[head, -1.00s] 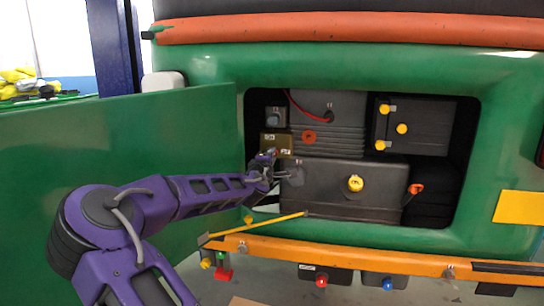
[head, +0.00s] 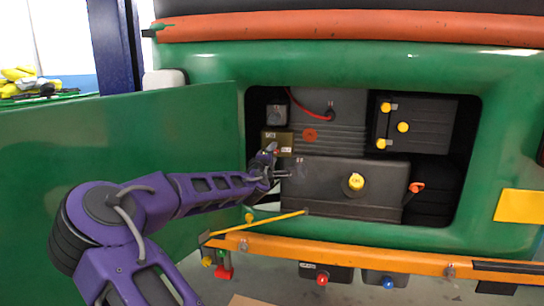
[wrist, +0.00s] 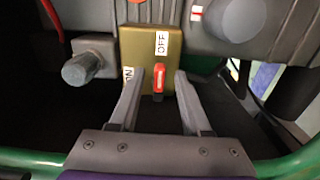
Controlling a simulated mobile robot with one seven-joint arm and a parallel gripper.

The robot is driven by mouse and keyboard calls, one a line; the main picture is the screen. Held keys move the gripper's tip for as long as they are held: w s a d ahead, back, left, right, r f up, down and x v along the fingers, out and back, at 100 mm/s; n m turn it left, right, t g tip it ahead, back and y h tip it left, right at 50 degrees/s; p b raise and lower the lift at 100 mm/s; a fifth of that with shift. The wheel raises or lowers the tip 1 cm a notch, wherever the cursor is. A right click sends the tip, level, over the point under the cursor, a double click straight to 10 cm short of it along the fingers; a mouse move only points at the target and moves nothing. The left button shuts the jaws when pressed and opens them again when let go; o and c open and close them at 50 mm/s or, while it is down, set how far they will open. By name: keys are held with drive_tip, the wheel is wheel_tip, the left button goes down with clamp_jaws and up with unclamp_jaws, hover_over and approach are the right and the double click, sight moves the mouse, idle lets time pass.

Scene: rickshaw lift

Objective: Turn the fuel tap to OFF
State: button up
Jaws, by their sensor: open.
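The fuel tap's brass-coloured plate (head: 270,143) sits at the left inside the open compartment. In the wrist view the plate (wrist: 137,45) carries an OFF label (wrist: 162,42) on its upper part and an ON label (wrist: 128,74) at its left edge. The red tap lever (wrist: 159,76) has a white stripe and lies lengthwise up the picture, below the OFF label. My gripper (wrist: 161,80) is open, one finger on each side of the lever, with visible gaps. Contact is not seen. In the head view my gripper (head: 278,163) is beside the plate's lower edge, and the lever is hard to make out.
A dark tank (head: 330,190) with a yellow cap (head: 356,182) stands right of my gripper. A battery-like box (head: 425,125) is at the upper right. The green door (head: 120,170) is open at the left. A yellow rod (head: 260,225) crosses below the opening.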

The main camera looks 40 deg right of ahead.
drive_tip(key=shift+a, duration=0.1)
drive_tip(key=p+v, duration=0.1)
drive_tip(key=v, duration=1.6)
drive_tip(key=shift+s+p, duration=0.2)
drive_tip(key=shift+p, duration=0.1)
